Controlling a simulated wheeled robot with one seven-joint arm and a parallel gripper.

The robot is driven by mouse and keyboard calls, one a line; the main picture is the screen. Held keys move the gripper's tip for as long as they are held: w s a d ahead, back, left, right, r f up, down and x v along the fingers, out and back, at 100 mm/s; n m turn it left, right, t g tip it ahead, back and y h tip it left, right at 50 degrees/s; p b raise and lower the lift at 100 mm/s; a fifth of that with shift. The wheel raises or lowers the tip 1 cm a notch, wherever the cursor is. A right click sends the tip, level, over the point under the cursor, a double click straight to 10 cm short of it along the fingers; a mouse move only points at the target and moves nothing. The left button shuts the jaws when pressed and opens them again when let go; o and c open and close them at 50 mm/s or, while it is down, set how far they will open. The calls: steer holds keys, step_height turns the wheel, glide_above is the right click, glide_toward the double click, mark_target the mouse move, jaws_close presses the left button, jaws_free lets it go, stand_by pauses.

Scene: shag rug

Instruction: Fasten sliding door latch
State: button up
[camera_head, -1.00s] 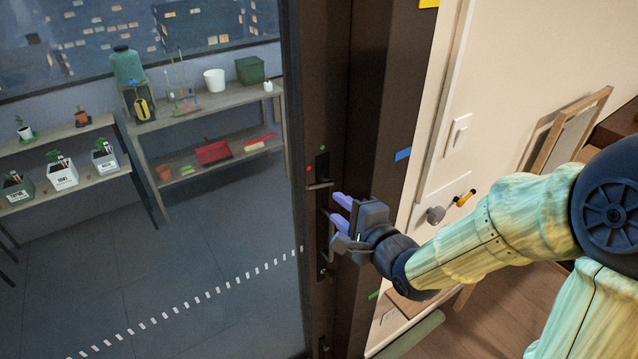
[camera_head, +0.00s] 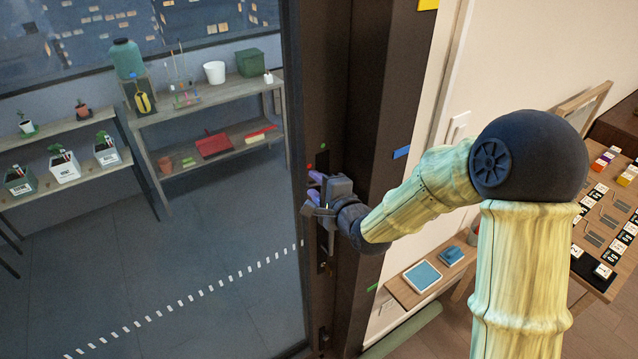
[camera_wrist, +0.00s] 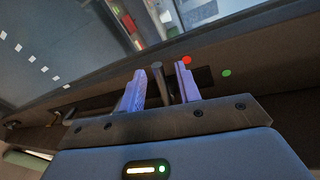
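The sliding door's dark frame (camera_head: 322,95) edges a large glass pane. The latch lever (camera_wrist: 159,84), a short dark bar, shows in the wrist view between my two purple fingers. My gripper (camera_wrist: 160,88) is open around it, with visible gaps at the sides, the right finger closer. In the head view my gripper (camera_head: 313,188) is at the door's edge and covers most of the latch. A red dot (camera_wrist: 186,60) and a green dot (camera_wrist: 226,72) mark the dark plate by the lever. The lever looks nearer the red dot.
Through the glass are shelves (camera_head: 205,101) with pots and boxes. A small wooden shelf (camera_head: 405,292) and a table with cards (camera_head: 607,225) are at the right.

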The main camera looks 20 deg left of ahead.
jaws_close()
steer(key=f+n+b, duration=0.1)
steer(key=n+b, duration=0.1)
steer(key=b, duration=0.3)
steer(key=shift+s+a+f+t, duration=0.1)
steer(key=shift+f+t, duration=0.1)
steer(key=shift+t, duration=0.2)
jaws_free()
steer(key=b+v, duration=0.6)
steer(key=v, duration=1.1)
steer(key=shift+s+r, duration=0.15)
steer(key=shift+r, duration=0.15)
